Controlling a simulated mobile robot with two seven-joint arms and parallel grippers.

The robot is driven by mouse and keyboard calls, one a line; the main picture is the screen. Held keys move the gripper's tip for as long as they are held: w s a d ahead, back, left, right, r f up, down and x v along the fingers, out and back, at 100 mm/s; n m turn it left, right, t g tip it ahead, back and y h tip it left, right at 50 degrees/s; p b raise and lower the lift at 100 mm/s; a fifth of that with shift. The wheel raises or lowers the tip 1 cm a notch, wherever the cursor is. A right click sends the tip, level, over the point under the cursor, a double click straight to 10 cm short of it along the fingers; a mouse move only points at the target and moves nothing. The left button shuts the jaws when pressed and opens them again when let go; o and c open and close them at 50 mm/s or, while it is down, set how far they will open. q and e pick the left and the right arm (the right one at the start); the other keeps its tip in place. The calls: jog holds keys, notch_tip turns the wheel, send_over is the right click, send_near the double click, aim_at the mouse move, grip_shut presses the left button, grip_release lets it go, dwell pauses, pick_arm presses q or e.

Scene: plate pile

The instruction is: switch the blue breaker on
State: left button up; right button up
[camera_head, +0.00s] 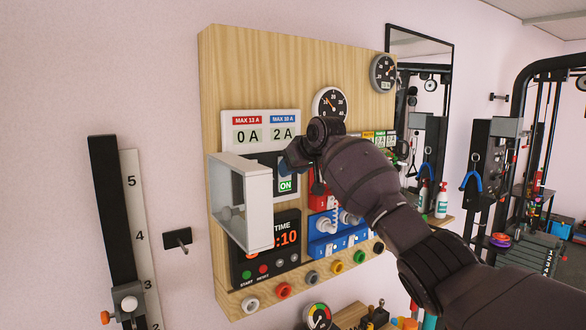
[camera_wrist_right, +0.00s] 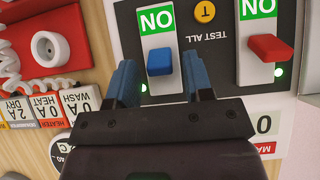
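The blue breaker (camera_wrist_right: 160,61) shows in the right wrist view, which is upside down. Its lever sits at the display end of its slot, the upper end on the board. A white-on-green ON label is exposed beside it and a small green light glows. The label also shows in the head view, but the lever is hidden there by my right gripper (camera_head: 288,165). In the wrist view that gripper's blue fingers (camera_wrist_right: 159,58) are open, one on each side of the lever, with gaps visible. My left gripper is not in view.
A red breaker (camera_wrist_right: 270,46) beside it also shows ON and a green light. The display panel (camera_head: 261,128) reads 0 A and 2 A. An open clear cover (camera_head: 240,200) sticks out left of the breakers. Knobs and plugs crowd the wooden board (camera_head: 225,80) below.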

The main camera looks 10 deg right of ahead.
jog(key=shift+r, duration=0.1)
jog(key=b+v, duration=0.2)
jog(key=v, duration=0.8)
jog(key=shift+s+d+r+b, duration=0.15)
jog(key=shift+s+r+b, duration=0.05)
jog(key=shift+s+b, duration=0.15)
jog(key=shift+w, duration=0.1)
